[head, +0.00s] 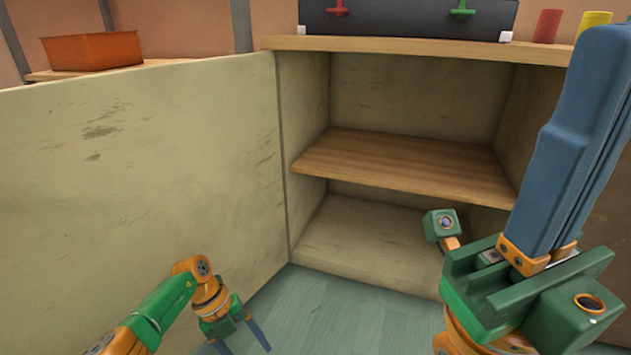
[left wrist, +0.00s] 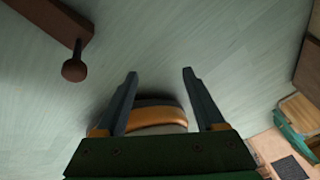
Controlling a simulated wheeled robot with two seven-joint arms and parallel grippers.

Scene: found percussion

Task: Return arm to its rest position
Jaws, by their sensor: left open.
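My left arm is low at the left of the head view. Its gripper (head: 240,346) points down, in front of the pale cabinet door (head: 140,170). In the left wrist view the left gripper (left wrist: 159,72) is open, with its two dark fingers well apart and nothing between them. My right gripper (head: 590,110) is very close to the camera at the right, its large blue fingers pointing up. The fingers overlap from this side, so their gap is hidden. I see nothing held in it.
An open cabinet with a wooden shelf (head: 405,165) stands ahead; its visible compartments look empty. On top are a dark case (head: 408,20), a red cup (head: 547,26) and a yellow one (head: 592,20). An orange box (head: 92,51) is behind the door. A round knob (left wrist: 74,71) shows in the wrist view.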

